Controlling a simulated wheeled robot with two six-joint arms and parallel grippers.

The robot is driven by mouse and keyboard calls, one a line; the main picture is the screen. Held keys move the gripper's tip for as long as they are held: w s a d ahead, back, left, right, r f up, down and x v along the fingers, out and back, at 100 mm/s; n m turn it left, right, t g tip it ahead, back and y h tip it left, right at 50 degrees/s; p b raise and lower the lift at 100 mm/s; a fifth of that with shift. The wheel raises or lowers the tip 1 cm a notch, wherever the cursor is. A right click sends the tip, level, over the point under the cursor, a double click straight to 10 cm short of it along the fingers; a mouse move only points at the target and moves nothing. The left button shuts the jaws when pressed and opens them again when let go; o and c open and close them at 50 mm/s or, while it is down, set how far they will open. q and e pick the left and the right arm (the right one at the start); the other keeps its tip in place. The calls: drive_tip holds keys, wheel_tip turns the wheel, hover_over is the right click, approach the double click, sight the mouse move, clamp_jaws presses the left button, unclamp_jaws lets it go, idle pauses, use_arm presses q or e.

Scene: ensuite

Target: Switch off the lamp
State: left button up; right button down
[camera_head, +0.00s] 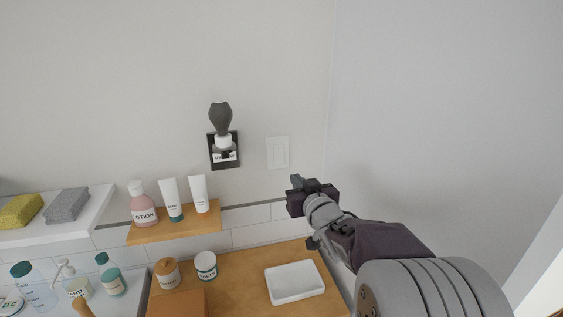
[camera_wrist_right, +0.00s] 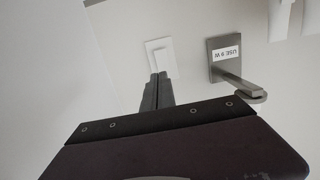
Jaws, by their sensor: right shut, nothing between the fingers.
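The wall lamp (camera_head: 220,115) has a dark grey bulb on a white socket and a black plate. The bulb looks unlit. In the right wrist view, the lamp's plate (camera_wrist_right: 226,55) carries a label reading "USE 9 W". A white wall switch (camera_head: 278,153) is just right of the lamp; it also shows in the right wrist view (camera_wrist_right: 161,50). My right gripper (camera_head: 294,181) is shut and empty, below and slightly right of the switch. In the right wrist view its fingertips (camera_wrist_right: 158,76) point at the switch's lower edge; I cannot tell whether they touch. My left gripper is out of view.
A small wooden shelf (camera_head: 150,236) holds a pink lotion bottle (camera_head: 144,207) and two white tubes. Below are a wooden counter (camera_head: 240,275) with a white dish (camera_head: 294,282) and two jars. A white shelf (camera_head: 85,222) with folded cloths is at left.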

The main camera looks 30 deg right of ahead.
sight(280, 160)
drive_tip(key=p+x, duration=0.1)
drive_tip(key=x, duration=0.3)
drive_tip(key=p+x, duration=0.1)
drive_tip(key=x, duration=0.4)
drive_tip(key=p+x, duration=0.1)
drive_tip(key=x, duration=0.4)
drive_tip(key=shift+w+f+p, duration=0.25)
drive_tip(key=shift+f+p, duration=0.05)
drive_tip(key=shift+p, duration=0.1)
